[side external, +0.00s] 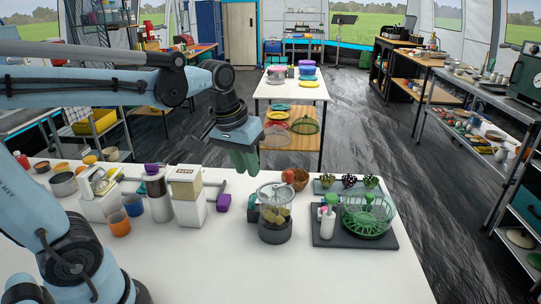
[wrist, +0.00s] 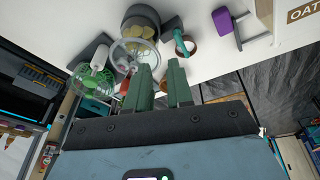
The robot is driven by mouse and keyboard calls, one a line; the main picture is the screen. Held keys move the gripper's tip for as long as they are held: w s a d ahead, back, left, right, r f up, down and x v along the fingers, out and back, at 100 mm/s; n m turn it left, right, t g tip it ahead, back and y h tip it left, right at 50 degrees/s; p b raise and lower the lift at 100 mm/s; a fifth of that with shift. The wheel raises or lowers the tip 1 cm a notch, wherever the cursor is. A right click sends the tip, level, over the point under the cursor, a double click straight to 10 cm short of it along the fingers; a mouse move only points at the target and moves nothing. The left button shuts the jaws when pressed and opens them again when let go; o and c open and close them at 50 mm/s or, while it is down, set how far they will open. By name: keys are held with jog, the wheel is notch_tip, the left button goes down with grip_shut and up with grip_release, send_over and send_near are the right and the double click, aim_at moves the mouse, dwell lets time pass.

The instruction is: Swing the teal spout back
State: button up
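My gripper (side external: 244,160) hangs above the back edge of the white table, left of and above the pot (side external: 275,232). In the wrist view its two green fingers (wrist: 159,68) stand apart with nothing between them. The fingertips appear below the teal piece in the picture, apart from it.
A green wire basket (side external: 368,216) and a white bottle (side external: 327,222) stand on a dark tray right of the pot. White dispensers (side external: 186,198), one with a purple end piece (side external: 224,202), and cups stand to the left. The table's front right is clear.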

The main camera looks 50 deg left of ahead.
aim_at(251, 198)
jog(key=w+a+n+g, duration=0.3)
jog(key=w+a, duration=0.1)
notch_tip(251, 198, down, 12)
jog(key=shift+s+r, duration=0.15)
jog(key=shift+r, duration=0.1)
dwell(0.5)
grip_shut()
dwell(1.4)
